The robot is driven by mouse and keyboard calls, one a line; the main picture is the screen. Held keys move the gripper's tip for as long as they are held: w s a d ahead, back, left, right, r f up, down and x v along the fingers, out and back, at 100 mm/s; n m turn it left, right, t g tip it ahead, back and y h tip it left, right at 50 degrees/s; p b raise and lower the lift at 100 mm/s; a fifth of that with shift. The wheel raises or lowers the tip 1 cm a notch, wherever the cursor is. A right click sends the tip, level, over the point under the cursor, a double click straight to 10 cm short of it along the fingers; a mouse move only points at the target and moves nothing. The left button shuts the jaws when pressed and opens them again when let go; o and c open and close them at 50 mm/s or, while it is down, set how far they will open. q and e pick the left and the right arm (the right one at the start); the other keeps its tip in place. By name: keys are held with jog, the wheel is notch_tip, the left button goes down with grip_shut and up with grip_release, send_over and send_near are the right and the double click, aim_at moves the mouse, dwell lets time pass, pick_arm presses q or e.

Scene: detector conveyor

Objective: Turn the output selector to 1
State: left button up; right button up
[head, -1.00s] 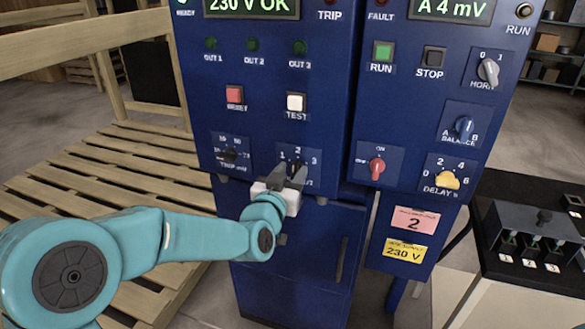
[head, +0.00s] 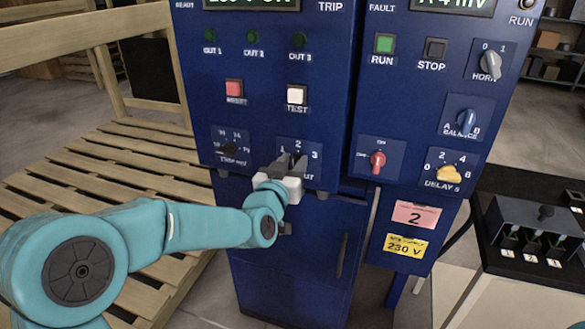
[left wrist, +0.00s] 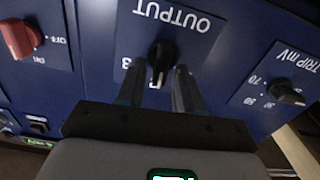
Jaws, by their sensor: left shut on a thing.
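The output selector (left wrist: 162,55) is a black knob with a pale pointer line on the blue panel. In the left wrist view, where its label OUTPUT is upside down, the pointer runs down, roughly toward the 2 side; the digit 3 shows at its left. The 1 is hidden there. My left gripper (left wrist: 158,88) has its two fingers on either side of the knob and is shut on it. In the head view the left gripper (head: 291,166) covers the knob, with 2 and 3 showing around it. My right gripper is not in view.
The TRIP mV knob (head: 229,149) is close on the left, and a red knob (head: 377,161) is on the right panel. A white TEST button (head: 297,95) and a red button (head: 234,89) sit above. A wooden pallet (head: 110,175) lies at the left.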

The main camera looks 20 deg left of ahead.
pick_arm(q)
jog(key=shift+a+f+n+b, duration=0.15)
jog(key=shift+n+b, duration=1.7)
jog(key=shift+b, duration=0.2)
jog(key=shift+a+f+n+b, duration=0.1)
jog(key=shift+a+n+b, duration=0.05)
jog(key=shift+n+b, duration=1.8)
jog(key=shift+a+f+n+b, duration=0.15)
jog(key=shift+n+b, duration=1.65)
jog(key=shift+b, duration=0.3)
jog(key=o, duration=0.7)
jog(key=shift+c, duration=0.2)
jog(key=shift+r, duration=0.1)
jog(key=s, duration=1.6)
jog(key=shift+s+a+p, duration=0.15)
jog(key=shift+a+p, duration=0.15)
jog(key=shift+p, duration=0.1)
